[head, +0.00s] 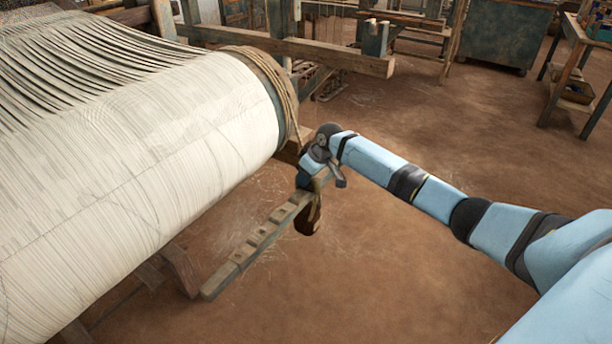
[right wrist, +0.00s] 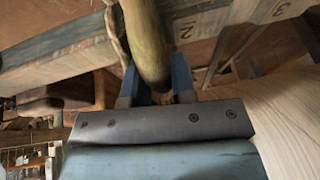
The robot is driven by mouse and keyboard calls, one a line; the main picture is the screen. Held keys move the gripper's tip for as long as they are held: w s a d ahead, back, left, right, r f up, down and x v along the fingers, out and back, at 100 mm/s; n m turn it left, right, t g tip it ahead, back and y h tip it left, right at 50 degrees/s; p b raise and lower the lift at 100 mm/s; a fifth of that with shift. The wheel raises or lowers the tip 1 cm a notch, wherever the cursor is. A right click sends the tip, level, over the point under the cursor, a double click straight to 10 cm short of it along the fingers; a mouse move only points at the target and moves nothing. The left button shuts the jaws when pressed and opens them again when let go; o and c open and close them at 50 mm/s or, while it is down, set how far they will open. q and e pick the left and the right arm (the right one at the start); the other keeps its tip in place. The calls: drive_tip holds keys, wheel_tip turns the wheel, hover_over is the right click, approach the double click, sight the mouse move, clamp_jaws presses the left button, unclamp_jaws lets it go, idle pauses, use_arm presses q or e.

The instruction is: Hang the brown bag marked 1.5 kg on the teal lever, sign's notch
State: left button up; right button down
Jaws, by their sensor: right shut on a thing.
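The notched lever (head: 250,245), wooden on top with teal sides, reaches out beside the big warp beam in the head view. Its upper face also shows in the right wrist view (right wrist: 70,62), with a numeral 2 on a pale plate. My right gripper (head: 318,180) is at the lever's far end, shut on a brown bag (head: 308,218). The bag hangs at that end, very close to the lever; I cannot tell whether it touches or sits in a notch. In the right wrist view, a rounded olive-brown part (right wrist: 148,40) is between my fingers. The bag's marking is unreadable. My left gripper is out of view.
The warp beam (head: 140,150), wound with pale yarn, fills the left side. A wooden loom rail (head: 300,52) crosses behind. A workbench (head: 575,60) stands at the upper right. The earthen floor (head: 400,270) right of the lever is clear.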

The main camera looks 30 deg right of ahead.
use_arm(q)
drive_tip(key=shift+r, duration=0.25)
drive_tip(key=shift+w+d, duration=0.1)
use_arm(e)
drive_tip(key=c, duration=0.9)
unclamp_jaws()
drive_tip(key=shift+f, duration=0.1)
drive_tip(key=shift+o, duration=0.2)
drive_tip(key=shift+s+f, duration=0.15)
drive_tip(key=shift+f, duration=0.05)
drive_tip(key=shift+d+r+p, duration=0.15)
drive_tip(key=shift+r+p, duration=0.3)
drive_tip(key=shift+r, duration=0.35)
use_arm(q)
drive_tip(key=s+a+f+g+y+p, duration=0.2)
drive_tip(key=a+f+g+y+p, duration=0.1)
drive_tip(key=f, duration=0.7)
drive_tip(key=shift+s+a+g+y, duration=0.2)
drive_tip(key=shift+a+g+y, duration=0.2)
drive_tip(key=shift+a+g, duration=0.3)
use_arm(e)
drive_tip(key=v, duration=1.2)
drive_tip(key=shift+s+r, duration=0.2)
drive_tip(key=shift+r, duration=0.05)
use_arm(q)
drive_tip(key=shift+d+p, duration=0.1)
drive_tip(key=shift+p, duration=0.2)
